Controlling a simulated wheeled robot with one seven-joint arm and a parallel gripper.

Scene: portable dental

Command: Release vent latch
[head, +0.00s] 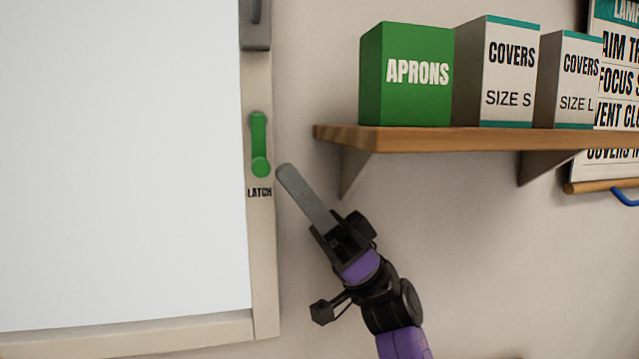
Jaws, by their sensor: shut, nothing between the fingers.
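The vent latch (259,145) is a small green lever with a round lower end, on the right side of a beige frame. It stands upright, with a "LATCH" label (260,192) just below it. My gripper (284,172) is shut and empty. Its grey fingers point up and left, and their tips are just right of and slightly below the latch's round end. A small gap shows between tips and latch in this view; depth is hard to judge.
The beige frame (262,260) surrounds a large white panel (120,160). A grey handle piece (256,25) sits above the latch. A wooden shelf (400,140) at right holds a green aprons box (405,95) and two covers boxes (497,75). Bare wall lies below the shelf.

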